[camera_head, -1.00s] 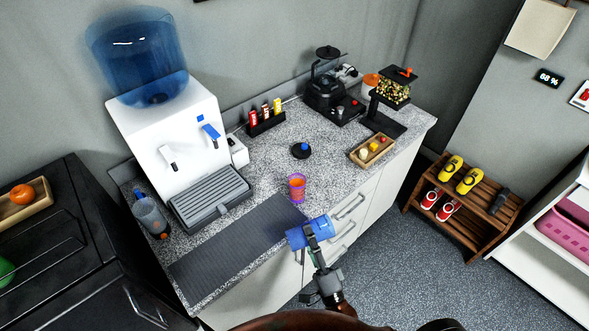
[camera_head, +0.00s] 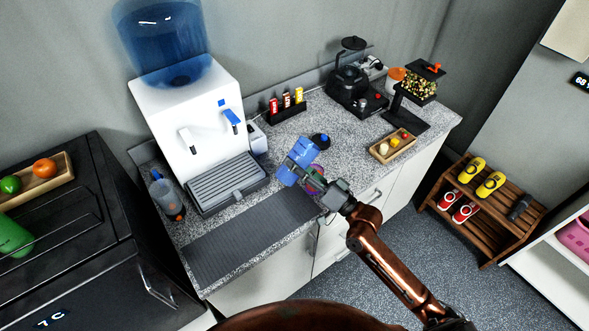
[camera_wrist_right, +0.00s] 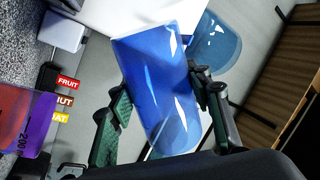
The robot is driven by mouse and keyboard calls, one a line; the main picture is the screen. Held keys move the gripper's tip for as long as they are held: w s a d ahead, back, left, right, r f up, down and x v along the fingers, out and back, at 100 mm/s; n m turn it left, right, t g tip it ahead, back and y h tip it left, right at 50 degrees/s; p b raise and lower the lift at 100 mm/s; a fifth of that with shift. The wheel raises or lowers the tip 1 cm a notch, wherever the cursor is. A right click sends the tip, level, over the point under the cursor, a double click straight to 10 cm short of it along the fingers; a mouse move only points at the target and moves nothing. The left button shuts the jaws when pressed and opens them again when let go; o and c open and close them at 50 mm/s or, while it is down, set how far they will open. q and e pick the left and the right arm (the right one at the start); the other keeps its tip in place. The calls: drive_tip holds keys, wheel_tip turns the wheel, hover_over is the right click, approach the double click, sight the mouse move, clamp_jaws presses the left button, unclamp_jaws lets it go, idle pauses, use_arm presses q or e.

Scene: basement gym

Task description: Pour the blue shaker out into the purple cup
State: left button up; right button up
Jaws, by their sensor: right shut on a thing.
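My right gripper (camera_head: 302,168) is shut around the side of the blue shaker (camera_head: 294,158) and holds it tilted above the counter. In the right wrist view the shaker (camera_wrist_right: 160,85) lies between the two dark green finger pads (camera_wrist_right: 155,110). The purple cup (camera_head: 317,180) stands on the counter just beside the gripper and is partly hidden by it. It also shows at the left edge of the right wrist view, purple and see-through with orange-red inside (camera_wrist_right: 22,120). I see no stream from the shaker. My left gripper is not in view.
A black lid with a blue top (camera_head: 320,141) lies behind the cup. A grey mat (camera_head: 250,240) covers the counter's front. The white water dispenser (camera_head: 190,110) stands left, with a grey bottle (camera_head: 165,195) beside it. A wooden tray (camera_head: 393,146) is to the right.

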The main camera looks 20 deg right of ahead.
drive_tip(key=n, duration=0.1)
drive_tip(key=d+n+g, duration=0.1)
drive_tip(key=n, duration=0.1)
drive_tip(key=shift+w, duration=0.2)
drive_tip(key=n, duration=0.1)
drive_tip(key=n+g, duration=0.1)
drive_tip(key=shift+w+d+r+n, duration=0.1)
drive_tip(key=shift+d+r+n, duration=0.1)
drive_tip(key=shift+d+n, duration=0.2)
drive_tip(key=shift+w+d+f+n+g, duration=0.15)
drive_tip(key=shift+d+f+n+g, duration=0.1)
drive_tip(key=shift+n+g, duration=0.25)
drive_tip(key=shift+w+d+n, duration=0.1)
drive_tip(key=shift+d+n, duration=0.15)
drive_tip(key=shift+n, duration=0.25)
drive_tip(key=shift+w+d+f+n+g, duration=0.2)
drive_tip(key=shift+d+n+g, duration=0.35)
drive_tip(key=shift+n, duration=0.45)
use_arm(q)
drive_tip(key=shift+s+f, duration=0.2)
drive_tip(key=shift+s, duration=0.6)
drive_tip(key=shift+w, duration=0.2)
use_arm(e)
drive_tip(key=shift+f, duration=0.1)
